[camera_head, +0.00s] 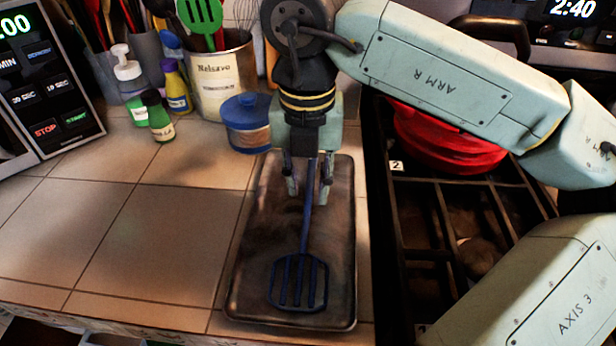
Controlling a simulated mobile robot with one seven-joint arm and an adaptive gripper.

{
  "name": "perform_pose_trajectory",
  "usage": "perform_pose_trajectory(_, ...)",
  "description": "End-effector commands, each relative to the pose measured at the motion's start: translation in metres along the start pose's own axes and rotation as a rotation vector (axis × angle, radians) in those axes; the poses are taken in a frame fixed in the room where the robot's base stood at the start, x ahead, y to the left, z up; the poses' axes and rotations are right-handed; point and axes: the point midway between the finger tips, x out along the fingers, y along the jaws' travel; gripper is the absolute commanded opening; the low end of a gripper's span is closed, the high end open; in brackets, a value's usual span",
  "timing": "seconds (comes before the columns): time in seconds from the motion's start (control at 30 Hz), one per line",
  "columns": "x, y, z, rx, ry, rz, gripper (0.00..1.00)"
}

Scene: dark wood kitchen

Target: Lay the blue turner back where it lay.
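The blue turner (298,283) has a slotted head over the near half of a dark, worn metal tray (340,290). Its handle runs away from me, up between the fingers of my gripper (309,190). The turner appears to lie on the tray, but I cannot tell whether the handle touches it along its whole length. My gripper points down over the far half of the tray. Its two fingers stand apart, one on each side of the handle, with a gap showing on both sides. The handle's far end is hidden behind the gripper.
A blue lidded pot (247,123) stands just left of the tray's far end. Behind it are a utensil crock (222,82) and small bottles (158,115). A black stove grate (440,215) with a red pot (445,140) lies right. The tiled counter (140,230) at left is clear.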

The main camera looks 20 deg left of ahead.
Motion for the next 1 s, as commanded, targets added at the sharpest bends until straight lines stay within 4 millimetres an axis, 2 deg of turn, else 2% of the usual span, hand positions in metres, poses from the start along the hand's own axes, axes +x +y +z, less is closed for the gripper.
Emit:
perform_pose_trajectory(0.17, 0.000, 0.000, 0.000, 0.000, 0.000, 0.000, 0.40)
perform_pose_trajectory(0.43, 0.000, 0.000, 0.000, 0.000, 0.000, 0.000, 0.40)
perform_pose_trajectory(0.57, -0.008, 0.000, 0.001, 0.001, -0.002, -0.001, 0.40)
perform_pose_trajectory(0.67, -0.023, 0.000, 0.001, 0.003, -0.004, -0.001, 0.40)
perform_pose_trajectory(1.0, -0.094, 0.000, 0.000, 0.002, -0.003, -0.001, 0.40)
